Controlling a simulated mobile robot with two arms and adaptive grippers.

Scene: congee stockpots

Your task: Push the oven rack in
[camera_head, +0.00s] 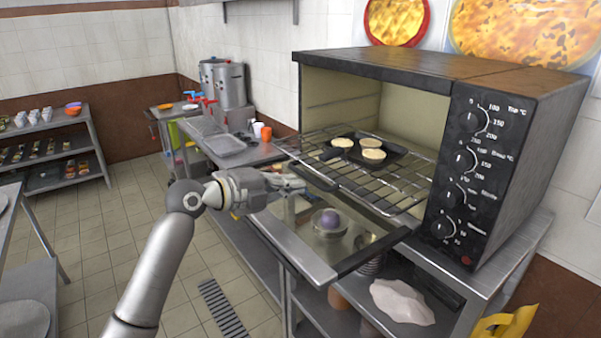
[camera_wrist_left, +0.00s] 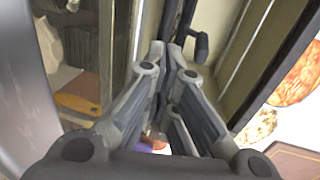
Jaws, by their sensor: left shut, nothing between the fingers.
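The oven (camera_head: 430,70) stands on a steel counter with its glass door (camera_head: 300,235) folded down. The wire oven rack (camera_head: 400,195) sticks partly out of the oven, over the door. A dark tray (camera_head: 345,163) with three pale round pieces (camera_head: 373,154) rests on the rack. My left gripper (camera_head: 298,184) comes in from the left, close to the rack's front left edge and above the door. Its fingers are shut and empty. In the left wrist view the shut fingers (camera_wrist_left: 173,58) point towards a dark bar; whether they touch the rack I cannot tell. My right gripper does not show.
Steel pots (camera_head: 225,85) and an orange cup (camera_head: 266,134) stand on the counter left of the oven. A shelf under the oven holds a pale crumpled-looking item (camera_head: 402,300). The tiled floor (camera_head: 110,250) to the left is mostly open.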

